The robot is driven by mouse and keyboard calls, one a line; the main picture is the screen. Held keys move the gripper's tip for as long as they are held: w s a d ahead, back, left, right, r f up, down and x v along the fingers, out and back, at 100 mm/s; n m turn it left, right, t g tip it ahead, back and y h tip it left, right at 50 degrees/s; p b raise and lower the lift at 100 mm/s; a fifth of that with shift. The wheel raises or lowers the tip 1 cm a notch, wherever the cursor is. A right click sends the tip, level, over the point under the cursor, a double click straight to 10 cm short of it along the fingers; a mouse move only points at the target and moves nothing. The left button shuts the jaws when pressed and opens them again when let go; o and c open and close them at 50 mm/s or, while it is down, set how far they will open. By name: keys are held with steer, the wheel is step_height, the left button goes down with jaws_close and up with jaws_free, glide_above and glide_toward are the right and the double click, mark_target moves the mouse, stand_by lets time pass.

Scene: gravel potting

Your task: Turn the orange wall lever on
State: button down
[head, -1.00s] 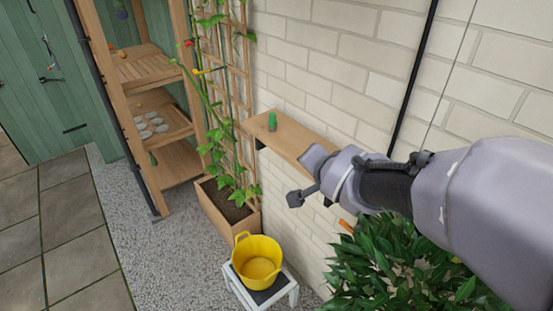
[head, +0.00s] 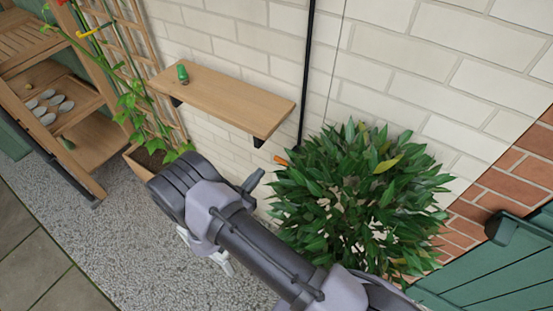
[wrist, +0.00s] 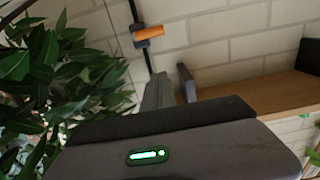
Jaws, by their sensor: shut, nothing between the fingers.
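The orange wall lever (head: 281,161) shows in the head view as a small orange piece at the left edge of the leafy bush, below the shelf's right end; leaves partly hide it. In the wrist view the orange lever (wrist: 155,32) sits on a dark fitting on the black pipe, its handle pointing sideways to the right. My gripper (head: 254,179) is shut and empty, just left of and below the lever in the head view, apart from it. In the wrist view my fingers (wrist: 174,86) stand below the lever, with a gap between.
The leafy bush (head: 350,200) stands close to my arm on the right. A wooden wall shelf (head: 225,98) holding a green object (head: 182,73) is above my gripper. The black pipe (head: 307,70) runs up the brick wall. A trellis and shelving unit stand to the left.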

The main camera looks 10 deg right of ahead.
steer(key=b, duration=0.1)
glide_above(277, 160)
steer(key=s+d+v, duration=0.1)
steer(key=v, duration=0.3)
steer(key=shift+w+d+f+b, duration=0.15)
steer(key=shift+w+f+b, duration=0.15)
steer(key=shift+f, duration=0.45)
steer(key=shift+w+d+f+b, duration=0.15)
steer(key=shift+w+f+b, duration=0.15)
steer(key=shift+f, duration=0.45)
steer(key=shift+w+d+f+b, duration=0.1)
steer(key=shift+w+f+b, duration=0.15)
steer(key=shift+f, duration=0.55)
